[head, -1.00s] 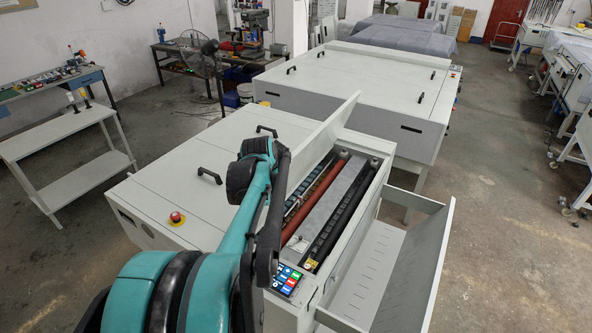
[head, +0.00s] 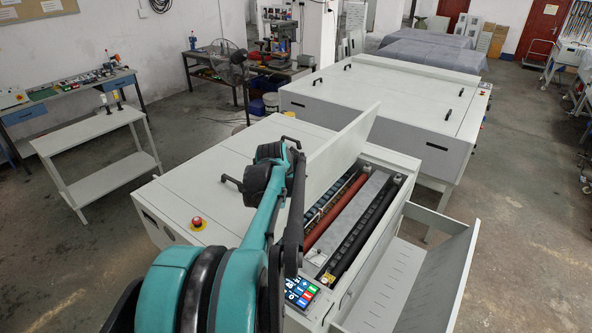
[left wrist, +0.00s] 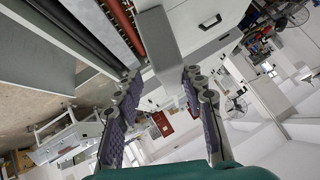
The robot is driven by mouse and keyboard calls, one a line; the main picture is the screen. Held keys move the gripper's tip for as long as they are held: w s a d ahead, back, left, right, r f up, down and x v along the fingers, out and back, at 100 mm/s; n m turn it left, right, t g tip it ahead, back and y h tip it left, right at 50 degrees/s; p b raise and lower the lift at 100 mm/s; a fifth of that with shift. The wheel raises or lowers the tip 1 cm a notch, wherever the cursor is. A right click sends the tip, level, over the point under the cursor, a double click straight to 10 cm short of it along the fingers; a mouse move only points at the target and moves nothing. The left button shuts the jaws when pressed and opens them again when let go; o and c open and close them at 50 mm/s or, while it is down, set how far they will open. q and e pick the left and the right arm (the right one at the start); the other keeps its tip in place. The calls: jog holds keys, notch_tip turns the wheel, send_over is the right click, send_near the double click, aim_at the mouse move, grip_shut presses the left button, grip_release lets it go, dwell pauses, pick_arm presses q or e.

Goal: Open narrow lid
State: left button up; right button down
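The narrow lid (head: 343,143) of the grey processor stands raised, tilted up beside an open bay with rollers inside. It also shows as a grey panel in the left wrist view (left wrist: 159,42), its near end between and just beyond the fingertips. My left gripper (left wrist: 160,73) is open, with its two fingers wide apart. I see no clear grip on the lid. In the head view my teal left arm rises in front of the machine, and its fingers cannot be made out. My right gripper is in neither view.
A red stop button (head: 197,222) sits on the machine's flat top. A coloured button panel (head: 300,291) is at the bay's near corner. A slotted tray (head: 410,285) sticks out at the right. A larger grey machine (head: 395,95) stands behind. The floor at right is open.

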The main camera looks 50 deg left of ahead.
pick_arm(q)
jog(key=shift+d+r, duration=0.1)
jog(key=v, duration=1.2)
